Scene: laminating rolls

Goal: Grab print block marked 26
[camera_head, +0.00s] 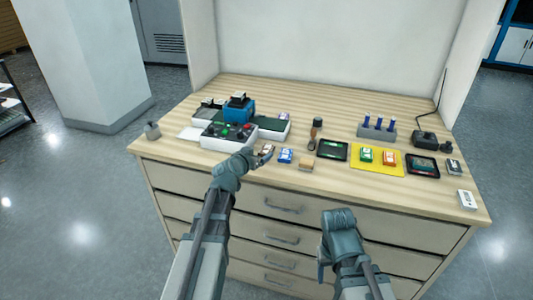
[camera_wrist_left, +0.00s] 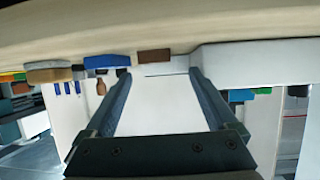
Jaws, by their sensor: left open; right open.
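A row of small print blocks lies along the table's front: a brown-and-white block (camera_head: 267,149), a blue-and-white block (camera_head: 286,155) and a tan block (camera_head: 306,165). A green block (camera_head: 366,155) and an orange block (camera_head: 389,158) sit on a yellow mat (camera_head: 359,171). No number is legible, so I cannot tell which is 26. My left gripper (camera_head: 258,159) is open and empty beside the brown-and-white block. The upside-down left wrist view shows a brown block (camera_wrist_left: 154,56) beyond the open fingers (camera_wrist_left: 160,72) and a blue block (camera_wrist_left: 107,62) beside it. My right gripper (camera_head: 322,266) is open before the drawers.
A white control box with knobs (camera_head: 228,137) stands left of the blocks. A wooden-handled stamp (camera_head: 314,131), dark-framed pads (camera_head: 332,150) and a grey rack with blue tubes (camera_head: 377,131) stand to the right.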

